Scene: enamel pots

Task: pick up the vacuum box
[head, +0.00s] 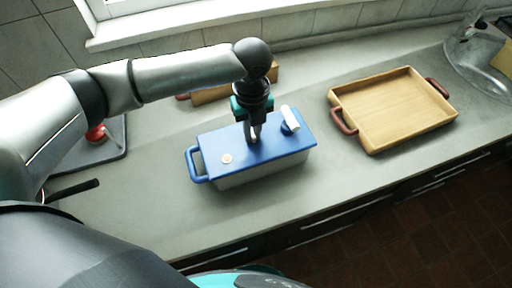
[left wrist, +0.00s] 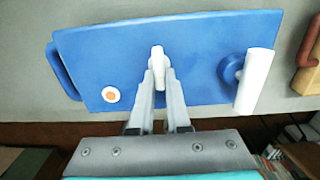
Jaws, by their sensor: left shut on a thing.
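The vacuum box (head: 262,165) has a blue lid, pale grey sides and a blue handle at its left end. It stands on the grey counter. Its lid also fills much of the left wrist view (left wrist: 195,75), with a round white button with an orange centre on the left and a white lever on a blue knob on the right. My left gripper (head: 253,138) reaches down onto the middle of the lid. In the left wrist view its fingers (left wrist: 158,62) are closed together on a small white knob there. My right gripper is in neither view.
A wooden tray (head: 340,104) with red-brown handles stands to the right of the box. A wooden item (head: 210,95) is partly hidden behind my left gripper. A dark board (head: 112,148) with a red item lies at left.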

